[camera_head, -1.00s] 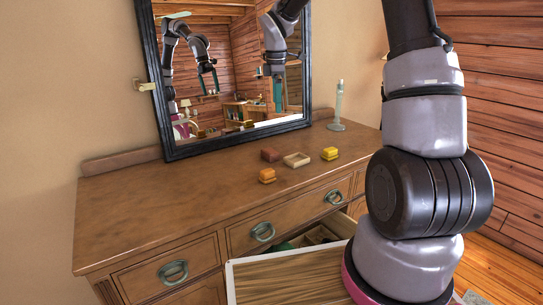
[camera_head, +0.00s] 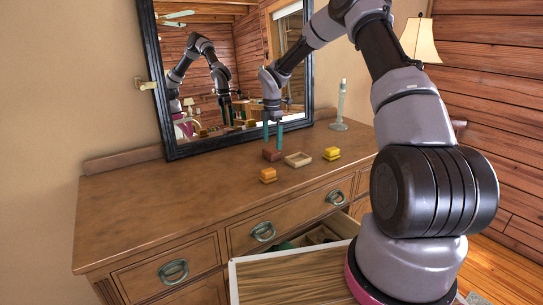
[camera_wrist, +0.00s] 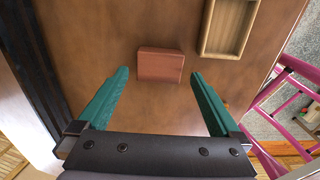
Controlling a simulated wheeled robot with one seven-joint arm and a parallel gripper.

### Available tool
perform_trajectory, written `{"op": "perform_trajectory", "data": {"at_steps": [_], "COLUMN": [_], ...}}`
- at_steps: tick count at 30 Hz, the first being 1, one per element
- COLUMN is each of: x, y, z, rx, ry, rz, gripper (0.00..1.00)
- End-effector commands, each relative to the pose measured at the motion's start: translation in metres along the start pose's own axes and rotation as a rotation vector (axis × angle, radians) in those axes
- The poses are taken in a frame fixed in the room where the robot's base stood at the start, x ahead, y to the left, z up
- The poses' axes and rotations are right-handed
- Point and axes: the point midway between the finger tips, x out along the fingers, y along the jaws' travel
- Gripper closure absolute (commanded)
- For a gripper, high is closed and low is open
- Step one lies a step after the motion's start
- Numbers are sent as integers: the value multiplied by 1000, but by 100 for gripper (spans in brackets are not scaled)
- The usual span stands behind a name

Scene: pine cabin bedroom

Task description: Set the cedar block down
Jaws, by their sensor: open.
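The cedar block, a reddish-brown block (camera_head: 271,155), rests on the dresser top (camera_head: 185,190) near the mirror. It also shows in the wrist view (camera_wrist: 160,65), lying flat between and slightly beyond my fingertips. My gripper (camera_head: 273,146) points down over the block with its two teal fingers apart. In the wrist view my gripper (camera_wrist: 160,74) is open, with a gap between each finger and the block. Whether the fingertips are level with the block or just above it, I cannot tell.
A shallow wooden tray (camera_head: 298,160) sits just right of the block. The mirror (camera_head: 232,75) rises close behind. The dresser's left side is clear.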

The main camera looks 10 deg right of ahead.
Motion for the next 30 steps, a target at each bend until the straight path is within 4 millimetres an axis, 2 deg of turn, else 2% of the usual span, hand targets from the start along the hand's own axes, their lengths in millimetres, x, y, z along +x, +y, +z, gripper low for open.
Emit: {"op": "perform_trajectory", "data": {"at_steps": [5, 12, 19, 20, 24, 26, 30], "x": [15, 48, 51, 51, 51, 51, 51], "y": [0, 0, 1, 1, 1, 1, 1], "z": [-2, -3, -3, -3, -3, -3, -3], "rx": [0, 1, 2, 2, 2, 2, 2], "ry": [0, 0, -1, -1, -1, -1, -1], "rz": [-2, 0, 2, 2, 2, 2, 2], "gripper": [0, 0, 0, 8, 61, 79, 79]}}
